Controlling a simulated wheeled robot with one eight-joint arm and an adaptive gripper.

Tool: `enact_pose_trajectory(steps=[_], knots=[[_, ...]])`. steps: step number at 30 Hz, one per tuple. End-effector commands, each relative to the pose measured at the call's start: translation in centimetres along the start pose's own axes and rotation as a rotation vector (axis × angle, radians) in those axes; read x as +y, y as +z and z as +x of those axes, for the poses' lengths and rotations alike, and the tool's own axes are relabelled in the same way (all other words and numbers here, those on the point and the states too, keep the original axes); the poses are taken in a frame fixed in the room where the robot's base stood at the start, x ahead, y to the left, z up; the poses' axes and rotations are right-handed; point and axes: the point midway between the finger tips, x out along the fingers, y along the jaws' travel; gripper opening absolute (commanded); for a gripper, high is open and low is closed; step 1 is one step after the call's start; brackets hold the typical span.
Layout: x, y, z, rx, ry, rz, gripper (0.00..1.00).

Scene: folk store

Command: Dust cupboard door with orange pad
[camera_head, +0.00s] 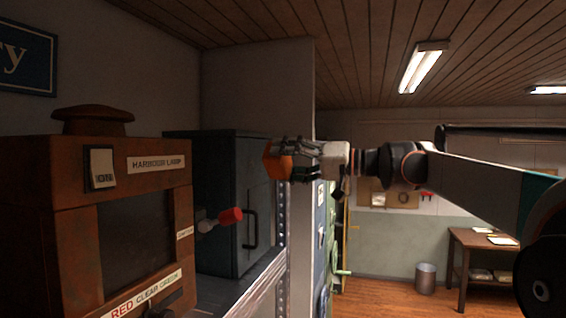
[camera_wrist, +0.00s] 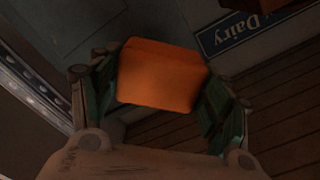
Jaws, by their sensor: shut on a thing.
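My gripper (camera_head: 291,160) is shut on the orange pad (camera_head: 277,161). In the wrist view the pad (camera_wrist: 161,76) sits between the two green-lined fingers of the gripper (camera_wrist: 160,95). A dark grey-green cupboard (camera_head: 217,203) with a black bar handle on its door (camera_head: 257,200) stands on a shelf at the middle left. In the head view the pad appears over the upper right edge of the cupboard door. I cannot tell whether the pad touches the door.
A rust-brown cabinet labelled HARBOUR LAMP (camera_head: 120,220) stands at the near left. A red-tipped lever (camera_head: 230,215) sticks out before the cupboard. A metal shelf post (camera_head: 281,220) stands right of the door. A wooden table (camera_head: 490,255) and bin (camera_head: 425,279) are far right.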

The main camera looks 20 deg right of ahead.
Motion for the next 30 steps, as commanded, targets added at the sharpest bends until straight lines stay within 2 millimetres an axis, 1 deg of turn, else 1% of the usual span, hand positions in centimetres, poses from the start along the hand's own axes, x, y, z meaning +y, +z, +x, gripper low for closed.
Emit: enact_pose_trajectory(steps=[4,7,15,17,30], knots=[[0.0,0.0,-0.1,0.000,0.000,0.000,0.51],[0.0,0.0,-0.5,0.001,0.001,0.000,0.51],[0.0,-0.1,-2.7,0.002,0.002,0.000,0.51],[0.0,0.0,-3.0,0.001,0.001,0.000,0.51],[0.0,0.0,-3.0,0.000,0.000,0.000,0.51]])
